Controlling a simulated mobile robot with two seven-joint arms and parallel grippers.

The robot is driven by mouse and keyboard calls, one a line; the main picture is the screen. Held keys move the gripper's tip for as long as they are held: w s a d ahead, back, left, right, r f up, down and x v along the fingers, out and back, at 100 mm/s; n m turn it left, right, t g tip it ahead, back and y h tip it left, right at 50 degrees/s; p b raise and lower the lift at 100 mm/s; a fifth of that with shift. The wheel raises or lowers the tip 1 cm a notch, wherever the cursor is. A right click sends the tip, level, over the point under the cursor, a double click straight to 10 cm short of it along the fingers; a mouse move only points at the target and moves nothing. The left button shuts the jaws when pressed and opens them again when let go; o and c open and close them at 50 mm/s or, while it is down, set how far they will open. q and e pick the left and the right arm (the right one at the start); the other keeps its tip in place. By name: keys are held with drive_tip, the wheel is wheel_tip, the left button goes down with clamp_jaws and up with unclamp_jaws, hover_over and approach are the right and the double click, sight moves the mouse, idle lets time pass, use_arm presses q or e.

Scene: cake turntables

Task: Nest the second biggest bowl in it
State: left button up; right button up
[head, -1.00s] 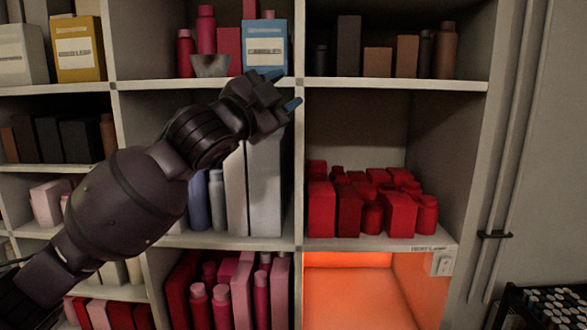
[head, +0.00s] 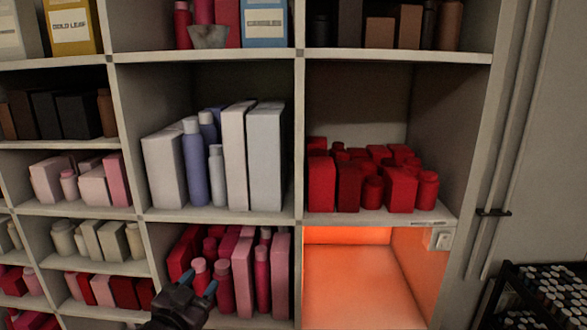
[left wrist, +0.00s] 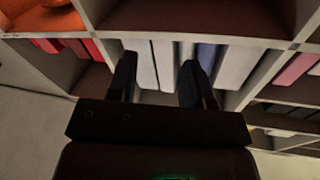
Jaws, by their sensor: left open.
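A small grey bowl (head: 208,37) stands on the upper middle shelf in the head view, in front of red and pink containers. No other bowl can be made out in these frames. My left gripper (head: 199,282) is low in the head view, in front of the lower middle compartment of red and pink containers, well below the bowl. Its blue-tipped fingers are apart with nothing between them. In the left wrist view the two dark fingers (left wrist: 158,78) stand apart before white and bluish boxes. My right gripper is not in view.
A blue-labelled box (head: 265,22) stands right of the bowl. Red containers (head: 372,180) fill a right-hand compartment, above an orange-lit empty compartment (head: 360,280). A dark rack of small items (head: 548,295) stands at lower right.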

use_arm(q)
drive_tip(key=s+a+f+n+g+y, duration=0.1)
drive_tip(key=s+a+f+g, duration=0.1)
drive_tip(key=s+f, duration=0.6)
drive_tip(key=s+a+f+n+g+y, duration=0.2)
drive_tip(key=s+a+f, duration=0.1)
drive_tip(key=s+f, duration=0.6)
drive_tip(key=s+a+f+n+g+y, duration=0.2)
drive_tip(key=s+a+f, duration=0.1)
drive_tip(key=s+f, duration=0.5)
drive_tip(key=shift+s+a+f+b, duration=0.25)
drive_tip(key=shift+s+f+b, duration=0.1)
drive_tip(key=shift+f, duration=0.3)
